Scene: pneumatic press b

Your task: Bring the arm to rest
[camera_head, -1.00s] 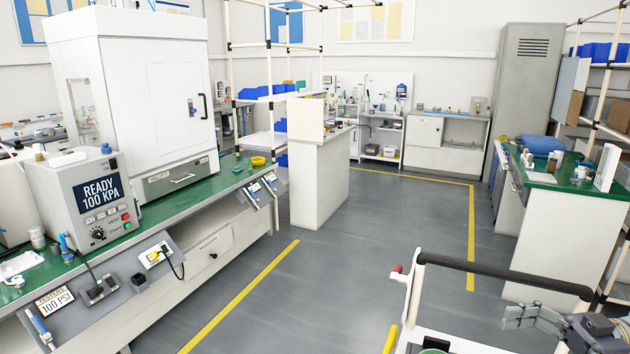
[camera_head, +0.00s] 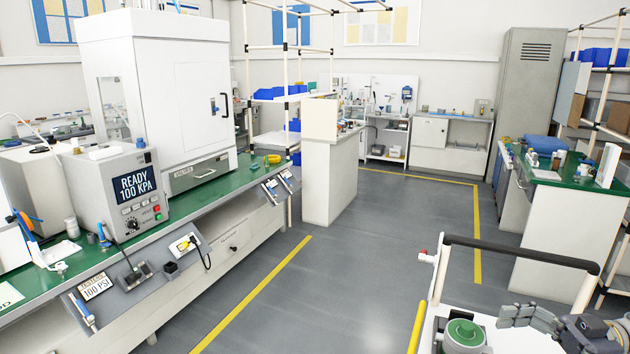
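One gripper of mine, the right (camera_head: 530,315), shows at the lower right, with its arm reaching in from the right edge. It is above a white cart with a dark handle bar (camera_head: 520,252). Its grey fingers are seen from the side, so I cannot tell whether they are open or shut. No held thing is visible in it. My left gripper is out of view.
A green round thing (camera_head: 463,334) sits on the cart. The press controller (camera_head: 135,190) reads READY 100 KPA on the green bench (camera_head: 215,192) at left, beside a white cabinet (camera_head: 175,95). Grey floor (camera_head: 380,235) between bench and cart is clear.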

